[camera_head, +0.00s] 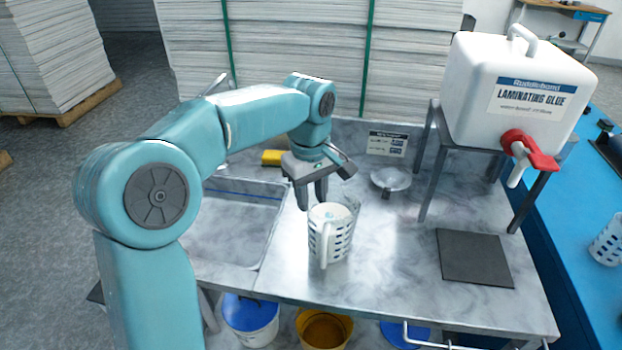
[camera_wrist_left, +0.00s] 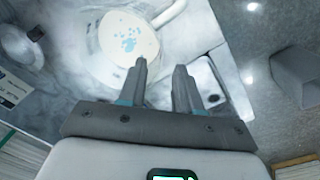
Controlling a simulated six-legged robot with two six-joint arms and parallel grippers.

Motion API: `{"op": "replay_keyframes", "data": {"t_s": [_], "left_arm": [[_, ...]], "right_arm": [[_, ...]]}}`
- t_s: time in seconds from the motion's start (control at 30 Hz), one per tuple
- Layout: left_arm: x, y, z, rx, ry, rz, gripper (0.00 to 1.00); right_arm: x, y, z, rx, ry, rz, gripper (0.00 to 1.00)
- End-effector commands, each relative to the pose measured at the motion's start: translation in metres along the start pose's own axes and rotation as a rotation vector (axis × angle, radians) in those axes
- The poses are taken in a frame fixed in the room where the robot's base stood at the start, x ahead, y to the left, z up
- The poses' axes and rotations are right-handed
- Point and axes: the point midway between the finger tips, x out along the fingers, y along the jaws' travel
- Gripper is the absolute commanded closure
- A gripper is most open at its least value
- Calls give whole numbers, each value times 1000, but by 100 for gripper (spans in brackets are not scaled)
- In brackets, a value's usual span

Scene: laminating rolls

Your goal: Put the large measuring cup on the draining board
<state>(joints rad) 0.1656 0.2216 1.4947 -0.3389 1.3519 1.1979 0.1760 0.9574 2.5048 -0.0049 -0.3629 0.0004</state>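A measuring cup (camera_head: 341,238) with a white handle, blue markings and a pale inside stands upright on the grey metal worktop, just right of the sink. Its round pale inside with blue specks also shows in the left wrist view (camera_wrist_left: 126,36), with the handle at its upper right. My left gripper (camera_head: 313,205) points down at the cup's rear left rim. Its two fingers (camera_wrist_left: 160,80) are apart with nothing seen between them; whether one touches the rim I cannot tell. A smaller-looking cup (camera_head: 608,241) stands on the blue table at the right. My right gripper is not in view.
The sink basin (camera_head: 228,225) lies left of the cup. Several buckets (camera_head: 250,318) are below the worktop.

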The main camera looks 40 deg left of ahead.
Motion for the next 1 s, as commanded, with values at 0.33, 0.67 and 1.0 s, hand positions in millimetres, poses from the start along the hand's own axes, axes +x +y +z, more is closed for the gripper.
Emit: {"op": "replay_keyframes", "data": {"t_s": [0.33, 0.67, 1.0], "left_arm": [[-44, 0, 0, 1, -1, 1, 67], [-44, 0, 0, 1, -1, 0, 67], [-44, 0, 0, 0, -1, 0, 67]], "right_arm": [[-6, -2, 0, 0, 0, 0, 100], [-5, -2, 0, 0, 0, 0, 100], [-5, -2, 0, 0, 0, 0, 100]]}}
